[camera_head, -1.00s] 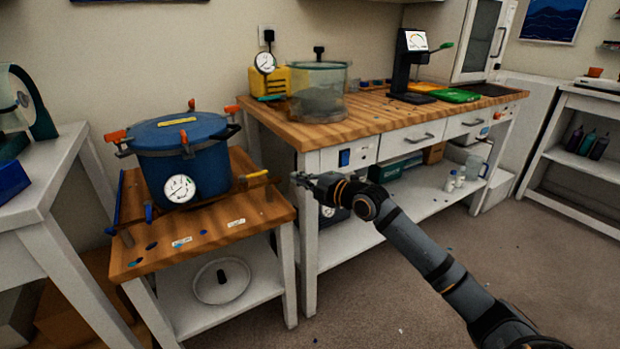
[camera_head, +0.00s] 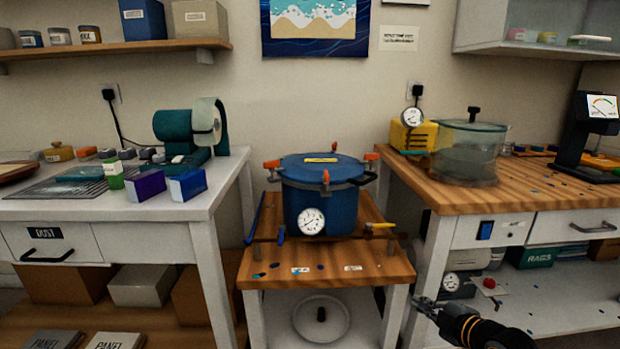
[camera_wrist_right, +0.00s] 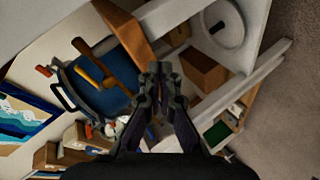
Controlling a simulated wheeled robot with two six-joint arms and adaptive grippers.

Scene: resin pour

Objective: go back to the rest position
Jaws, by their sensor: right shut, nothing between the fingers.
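My right gripper (camera_head: 424,304) is in the lower right of the head view, beside the right leg of the small wooden-topped stand. In the right wrist view its fingers (camera_wrist_right: 160,75) are together with nothing between them. My left gripper is in neither view. The blue pressure pot (camera_head: 325,205) stands lidded on the small stand (camera_head: 330,268), with orange clamps around its lid and a white dial gauge (camera_head: 312,221) on its front. The pot also shows in the right wrist view (camera_wrist_right: 100,88), apart from the fingers.
A white bench (camera_head: 150,206) with a teal machine (camera_head: 174,130) stands left. The wooden-topped bench (camera_head: 480,196) at right holds a clear lidded chamber (camera_head: 467,160) and a yellow pump (camera_head: 413,136). A round white lid (camera_head: 321,318) lies on the stand's lower shelf.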

